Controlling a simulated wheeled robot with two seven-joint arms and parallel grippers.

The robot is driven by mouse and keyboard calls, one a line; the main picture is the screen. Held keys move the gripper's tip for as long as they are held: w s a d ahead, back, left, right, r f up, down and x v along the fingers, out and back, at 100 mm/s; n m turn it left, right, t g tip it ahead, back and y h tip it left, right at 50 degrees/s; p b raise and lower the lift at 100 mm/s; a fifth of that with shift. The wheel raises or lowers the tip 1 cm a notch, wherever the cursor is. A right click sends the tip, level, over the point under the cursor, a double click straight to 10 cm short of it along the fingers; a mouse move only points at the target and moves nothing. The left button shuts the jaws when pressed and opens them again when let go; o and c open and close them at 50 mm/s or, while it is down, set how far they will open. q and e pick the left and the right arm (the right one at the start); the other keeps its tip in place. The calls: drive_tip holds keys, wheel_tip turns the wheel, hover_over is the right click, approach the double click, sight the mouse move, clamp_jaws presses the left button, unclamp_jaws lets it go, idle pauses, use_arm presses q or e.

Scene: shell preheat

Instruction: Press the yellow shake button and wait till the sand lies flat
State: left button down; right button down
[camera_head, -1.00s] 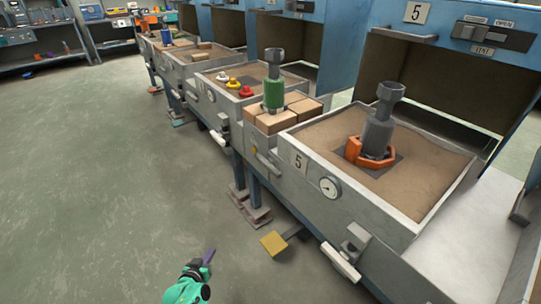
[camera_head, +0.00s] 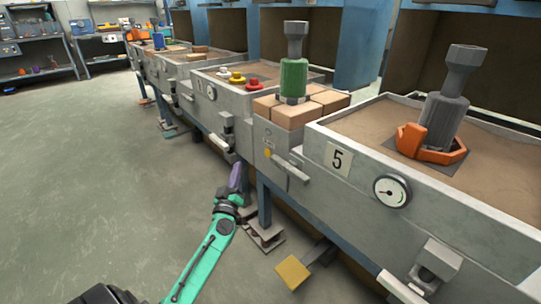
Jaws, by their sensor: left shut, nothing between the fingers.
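A small yellow spot (camera_head: 267,153), perhaps a button, shows on the front of the brick-topped station. A yellow mushroom-shaped piece (camera_head: 237,77) sits between a white one (camera_head: 222,71) and a red one (camera_head: 253,84) on the bed further back; I cannot tell which yellow thing is the shake button. My left gripper (camera_head: 237,176), with purple fingers, is shut and empty in front of the stations, left of and lower in the picture than the yellow spot. The near sand (camera_head: 365,124) looks fairly level around an orange clamp (camera_head: 430,147) and an upright grey shell (camera_head: 445,110). My right gripper is not in view.
A green-banded cylinder (camera_head: 294,75) stands among tan bricks (camera_head: 277,110). A dial gauge (camera_head: 391,191) and a number 5 plate (camera_head: 339,159) are on the near front. A yellow pedal (camera_head: 292,272) and handles (camera_head: 287,169) stick out. The floor (camera_head: 90,190) at left is clear.

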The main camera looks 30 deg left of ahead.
sight(268, 153)
use_arm(q)
drive_tip(key=w+d+b, duration=0.1)
drive_tip(key=w+d, duration=0.1)
drive_tip(key=w, duration=0.6)
drive_tip(key=shift+w+d, duration=0.2)
drive_tip(key=shift+d, duration=0.05)
drive_tip(key=shift+f, duration=0.1)
idle(1.2)
drive_tip(key=shift+w, duration=0.1)
idle(0.4)
drive_tip(key=shift+w+d, duration=0.1)
drive_tip(key=shift+w, duration=0.2)
